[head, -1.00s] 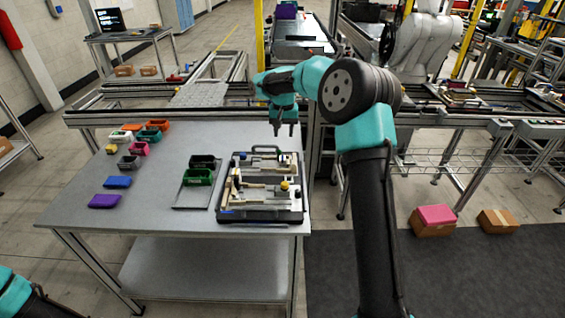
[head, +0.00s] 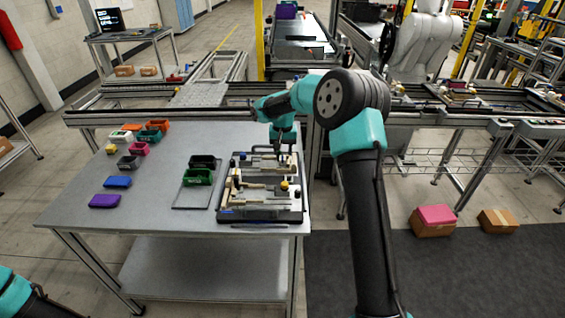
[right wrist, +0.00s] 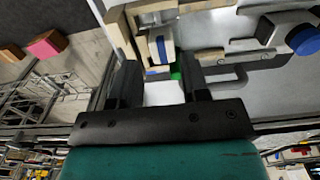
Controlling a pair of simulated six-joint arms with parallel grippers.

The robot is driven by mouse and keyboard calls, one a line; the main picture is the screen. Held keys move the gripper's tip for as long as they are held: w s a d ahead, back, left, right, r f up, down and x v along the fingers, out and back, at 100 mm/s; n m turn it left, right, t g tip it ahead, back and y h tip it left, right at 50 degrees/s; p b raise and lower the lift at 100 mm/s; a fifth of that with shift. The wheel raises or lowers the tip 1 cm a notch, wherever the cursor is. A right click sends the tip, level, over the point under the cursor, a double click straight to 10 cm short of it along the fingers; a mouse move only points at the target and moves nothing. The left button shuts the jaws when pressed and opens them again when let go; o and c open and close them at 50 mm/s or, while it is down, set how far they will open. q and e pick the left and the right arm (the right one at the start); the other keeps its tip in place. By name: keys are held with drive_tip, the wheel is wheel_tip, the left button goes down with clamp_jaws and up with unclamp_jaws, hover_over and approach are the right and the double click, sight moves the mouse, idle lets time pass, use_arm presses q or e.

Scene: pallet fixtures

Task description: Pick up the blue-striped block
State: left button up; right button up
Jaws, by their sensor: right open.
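The blue-striped block (right wrist: 158,48), pale with a dark blue band, sits in a slot of the fixture pallet (head: 258,214) in the right wrist view. In the head view it is too small to make out. My right gripper (head: 284,149) is over the far right part of the pallet, pointing down. In the right wrist view its two fingers (right wrist: 163,70) are apart and empty, with the block just beyond the gap between them. I cannot tell how high the tips are above it. My left gripper is outside the view.
A blue knob (right wrist: 303,40) stands on the pallet to the right in the wrist view. A green bin (head: 198,177) and a black bin (head: 203,161) stand left of the pallet. Several coloured bins and blocks, including a purple one (head: 104,201), are farther left on the table (head: 150,235).

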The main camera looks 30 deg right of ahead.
sight(283, 158)
drive_tip(key=shift+a+f, duration=0.1)
drive_tip(key=shift+f, duration=1.8)
drive_tip(key=shift+c, duration=0.3)
drive_tip(key=c, duration=0.6)
